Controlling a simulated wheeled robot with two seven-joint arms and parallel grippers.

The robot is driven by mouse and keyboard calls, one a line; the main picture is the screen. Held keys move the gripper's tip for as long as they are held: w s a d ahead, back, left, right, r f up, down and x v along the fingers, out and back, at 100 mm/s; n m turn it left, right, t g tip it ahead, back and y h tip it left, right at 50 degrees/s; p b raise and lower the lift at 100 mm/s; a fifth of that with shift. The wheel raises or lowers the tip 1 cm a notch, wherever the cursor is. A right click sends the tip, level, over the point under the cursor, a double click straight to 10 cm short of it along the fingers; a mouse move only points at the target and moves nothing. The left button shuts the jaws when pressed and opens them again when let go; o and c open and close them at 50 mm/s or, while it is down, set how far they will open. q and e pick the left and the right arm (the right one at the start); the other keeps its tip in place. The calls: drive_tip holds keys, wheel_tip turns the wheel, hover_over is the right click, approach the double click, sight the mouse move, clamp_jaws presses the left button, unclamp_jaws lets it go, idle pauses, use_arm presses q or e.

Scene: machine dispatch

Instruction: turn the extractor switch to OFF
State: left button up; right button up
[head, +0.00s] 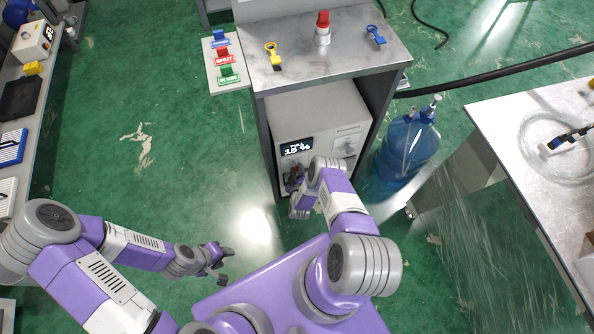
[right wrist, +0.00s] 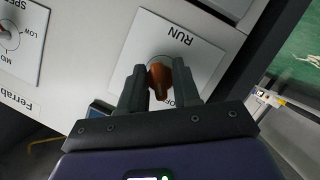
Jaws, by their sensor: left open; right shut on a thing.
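The extractor switch shows in the right wrist view as an orange-brown knob (right wrist: 162,75) on a white plate (right wrist: 146,43). RUN is printed above it, and a partly hidden label starting "OF" is at its lower right. My right gripper (right wrist: 160,82) is shut on the knob, one finger on each side. In the head view my right gripper (head: 293,180) is at the grey machine's front (head: 325,120), below its display (head: 297,145), and largely hides the switch. The knob's exact pointing is unclear. My left gripper (head: 224,265) is open and empty above the green floor.
A second control plate (right wrist: 12,35) marked with speeds is beside the switch. A yellow tag (head: 272,52), a red-topped piece (head: 322,28) and a blue tag (head: 376,35) are on the bench top. A blue bottle (head: 408,148) stands right of the machine. The floor to the left is clear.

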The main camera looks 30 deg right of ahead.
drive_tip(key=o, duration=0.7)
drive_tip(key=p+v, duration=0.3)
drive_tip(key=v, duration=0.4)
drive_tip(key=shift+s, duration=0.3)
drive_tip(key=shift+w+r, duration=0.1)
